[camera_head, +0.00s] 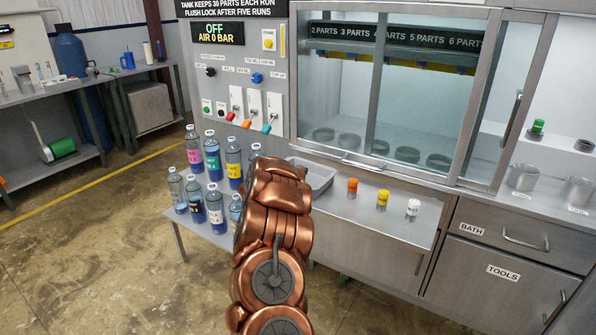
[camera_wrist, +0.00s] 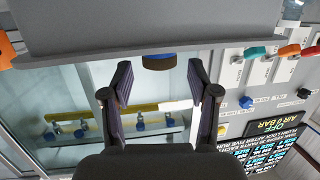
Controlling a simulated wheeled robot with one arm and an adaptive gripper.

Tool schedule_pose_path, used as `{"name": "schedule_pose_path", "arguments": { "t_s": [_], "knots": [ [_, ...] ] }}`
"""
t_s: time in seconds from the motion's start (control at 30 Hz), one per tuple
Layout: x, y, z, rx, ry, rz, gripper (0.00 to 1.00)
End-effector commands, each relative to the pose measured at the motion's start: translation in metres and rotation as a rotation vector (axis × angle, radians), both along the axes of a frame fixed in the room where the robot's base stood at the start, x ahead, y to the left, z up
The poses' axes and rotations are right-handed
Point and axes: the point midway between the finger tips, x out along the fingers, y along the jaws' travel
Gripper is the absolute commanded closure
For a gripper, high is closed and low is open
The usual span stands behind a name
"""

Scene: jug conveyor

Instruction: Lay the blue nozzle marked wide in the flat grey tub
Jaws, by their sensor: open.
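A flat grey tub (camera_head: 318,176) sits on the counter behind my arm, which covers part of it. In the wrist view, a large grey wall (camera_wrist: 150,25) fills the top; I cannot tell whether it is the tub. A blue round piece with a dark band (camera_wrist: 158,62), which may be the blue nozzle, shows at this wall's edge, just past my fingertips and between them. Its marking is not readable, and whether it lies inside the tub is unclear. My gripper (camera_wrist: 160,80) is open, its fingers apart with nothing between them. The head view hides the gripper behind the arm.
Orange (camera_head: 352,186), yellow (camera_head: 382,200) and white (camera_head: 412,208) nozzles stand on the counter right of the tub. Several bottles (camera_head: 212,160) stand left of my arm. A glass-fronted cabinet (camera_head: 420,110) rises behind the counter, with a control panel (camera_head: 238,75) to its left.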

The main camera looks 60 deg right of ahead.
Motion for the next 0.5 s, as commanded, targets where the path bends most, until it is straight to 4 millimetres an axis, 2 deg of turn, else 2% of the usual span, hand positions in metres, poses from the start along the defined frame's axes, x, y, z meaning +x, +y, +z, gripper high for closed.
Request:
{"name": "schedule_pose_path", "arguments": {
  "t_s": [0.5],
  "knots": [
    [-0.012, 0.064, 0.013, 0.001, -0.001, 0.001, 0.40]
  ]
}}
